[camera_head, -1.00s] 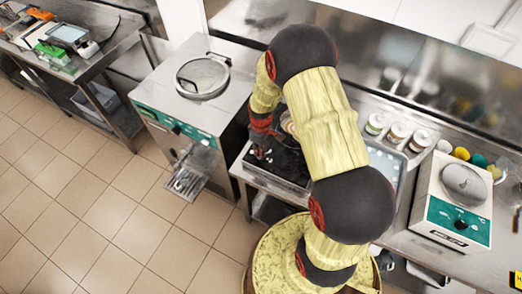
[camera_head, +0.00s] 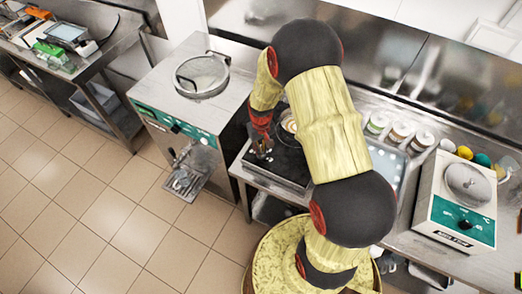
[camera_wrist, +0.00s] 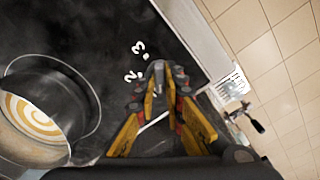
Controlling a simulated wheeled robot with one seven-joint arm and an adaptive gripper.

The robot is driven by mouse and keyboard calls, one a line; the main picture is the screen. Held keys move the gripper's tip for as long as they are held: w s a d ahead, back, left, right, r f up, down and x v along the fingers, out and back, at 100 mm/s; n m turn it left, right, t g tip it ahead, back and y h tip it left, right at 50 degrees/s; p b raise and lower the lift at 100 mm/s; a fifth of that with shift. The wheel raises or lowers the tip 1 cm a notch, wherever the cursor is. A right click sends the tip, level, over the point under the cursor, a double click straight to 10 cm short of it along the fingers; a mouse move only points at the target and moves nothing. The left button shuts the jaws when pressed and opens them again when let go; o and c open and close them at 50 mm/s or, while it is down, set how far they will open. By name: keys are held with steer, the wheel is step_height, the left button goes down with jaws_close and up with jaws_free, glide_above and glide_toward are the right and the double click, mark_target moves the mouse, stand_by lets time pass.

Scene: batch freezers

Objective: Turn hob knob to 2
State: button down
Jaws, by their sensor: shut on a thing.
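The black hob (camera_head: 284,167) lies on the steel counter under my arm. In the wrist view its dark top (camera_wrist: 110,30) carries white marks 2 (camera_wrist: 131,76) and 3 (camera_wrist: 138,47). A small grey knob (camera_wrist: 158,68) shows at my fingertips, beside these marks. My gripper (camera_wrist: 158,88) is shut on the knob, with yellow and red fingers on either side of it. The fingers hide most of the knob, so I cannot tell its exact setting. In the head view my gripper (camera_head: 262,148) is over the front left part of the hob.
A dark pot (camera_wrist: 50,95) with a cream swirl inside and a wire handle stands on the hob, left of my gripper. A steel machine with a tap (camera_head: 182,165) stands left of the hob.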

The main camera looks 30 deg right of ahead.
steer(key=m, duration=0.3)
steer(key=shift+m+b, duration=0.3)
steer(key=shift+b, duration=0.1)
steer(key=m, duration=0.4)
steer(key=shift+m+b, duration=0.3)
steer(key=shift+b, duration=0.1)
steer(key=m, duration=0.4)
steer(key=shift+b, duration=0.35)
steer(key=shift+m, duration=2.1)
steer(key=c, duration=1.9)
jaws_free()
steer(key=shift+r, duration=0.1)
